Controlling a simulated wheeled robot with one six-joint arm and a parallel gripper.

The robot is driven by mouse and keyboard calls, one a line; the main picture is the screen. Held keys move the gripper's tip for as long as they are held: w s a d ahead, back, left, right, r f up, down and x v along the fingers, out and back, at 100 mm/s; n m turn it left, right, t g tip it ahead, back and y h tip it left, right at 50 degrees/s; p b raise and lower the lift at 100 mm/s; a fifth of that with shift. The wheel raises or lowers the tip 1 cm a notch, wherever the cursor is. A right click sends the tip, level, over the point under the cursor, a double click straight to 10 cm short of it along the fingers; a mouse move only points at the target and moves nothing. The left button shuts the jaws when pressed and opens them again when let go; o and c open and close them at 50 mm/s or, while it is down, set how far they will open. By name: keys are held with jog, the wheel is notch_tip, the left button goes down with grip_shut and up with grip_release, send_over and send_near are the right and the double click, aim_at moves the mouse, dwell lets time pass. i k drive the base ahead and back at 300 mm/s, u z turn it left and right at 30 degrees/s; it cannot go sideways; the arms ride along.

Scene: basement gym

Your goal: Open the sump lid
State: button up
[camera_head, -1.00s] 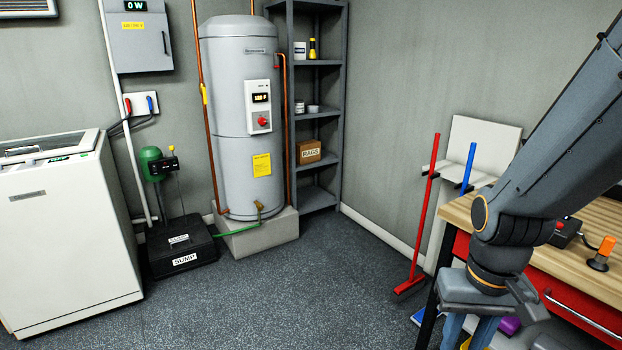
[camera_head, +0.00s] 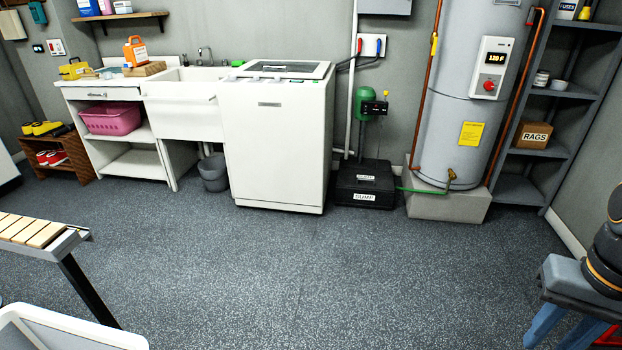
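The sump (camera_head: 365,190) is a low black box on the floor, with a white "SUMP" label on its front and another label on its top. Its lid (camera_head: 365,174) looks flat and closed. A green pump (camera_head: 362,104) with a small black box stands behind it. The sump sits between the white washer and the water heater's plinth.
A white washer (camera_head: 275,140) stands left of the sump. The grey water heater (camera_head: 483,90) stands on a concrete plinth (camera_head: 448,205) at right, with a green hose (camera_head: 420,190) toward the sump. A slatted bench (camera_head: 30,232) is at front left. The middle floor is clear.

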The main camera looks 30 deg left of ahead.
aim_at(377, 180)
jog(key=u, duration=1.15)
jog(key=i, duration=4)
jog(key=z, duration=1.7)
